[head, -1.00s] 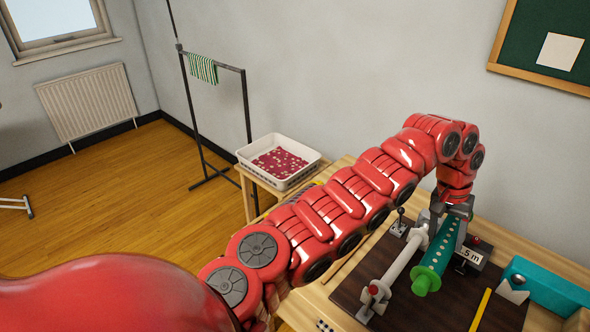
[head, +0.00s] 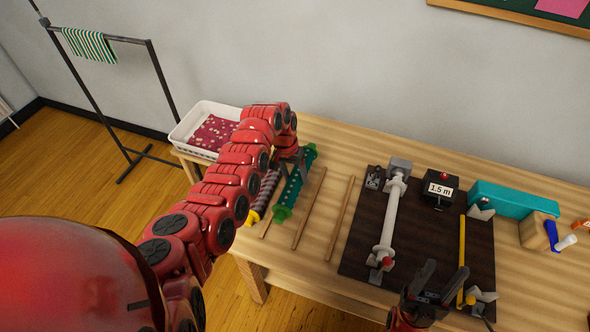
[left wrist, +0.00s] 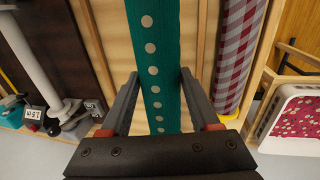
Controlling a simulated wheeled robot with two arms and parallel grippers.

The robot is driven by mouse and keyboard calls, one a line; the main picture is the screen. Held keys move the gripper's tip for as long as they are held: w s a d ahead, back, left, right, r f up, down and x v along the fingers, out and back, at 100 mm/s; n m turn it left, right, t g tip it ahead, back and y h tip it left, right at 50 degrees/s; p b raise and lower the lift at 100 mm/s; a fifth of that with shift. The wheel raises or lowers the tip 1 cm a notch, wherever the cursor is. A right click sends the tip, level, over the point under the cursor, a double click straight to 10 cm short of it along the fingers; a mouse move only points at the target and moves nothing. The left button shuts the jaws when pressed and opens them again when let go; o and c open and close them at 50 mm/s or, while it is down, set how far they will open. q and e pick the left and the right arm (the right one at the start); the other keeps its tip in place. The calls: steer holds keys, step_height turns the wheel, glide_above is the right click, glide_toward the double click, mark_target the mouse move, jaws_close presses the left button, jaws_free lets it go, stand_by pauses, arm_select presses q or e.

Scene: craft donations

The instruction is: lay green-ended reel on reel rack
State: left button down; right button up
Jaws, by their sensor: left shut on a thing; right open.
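The green-ended reel (head: 291,190), teal with pale dots and green end knobs, is in my left gripper (head: 296,160). In the left wrist view the dotted reel (left wrist: 158,60) runs between the two fingers (left wrist: 160,88). The reel rack shows as thin wooden rails (head: 309,208) on the left part of the table. The reel is over the rack's left part, beside a checked reel with a yellow end (head: 264,193). Whether it touches the rails I cannot tell. My right gripper (head: 445,270) is open and empty above the dark board's front edge.
A dark board (head: 350,250) carries a white roller (head: 388,225), a yellow strip (head: 461,250) and a black box marked 1.5 m (head: 440,188). A teal block (head: 512,205) stands behind right. A white tray (head: 183,138) of red patterned cloth is beyond the rack.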

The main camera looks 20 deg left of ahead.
arm_select(q)
steer(key=shift+f, duration=0.25)
step_height(320, 180, down, 2)
steer(key=shift+a+f+b, duration=0.1)
steer(key=shift+a+b, duration=0.05)
steer(key=shift+b, duration=0.65)
step_height(320, 180, down, 2)
steer(key=shift+f+b, duration=0.15)
steer(key=shift+b, duration=0.85)
steer(key=shift+f+b, duration=1.4)
steer(key=shift+f, duration=0.35)
steer(key=shift+c, duration=0.2)
jaws_free()
steer(key=shift+r, duration=0.1)
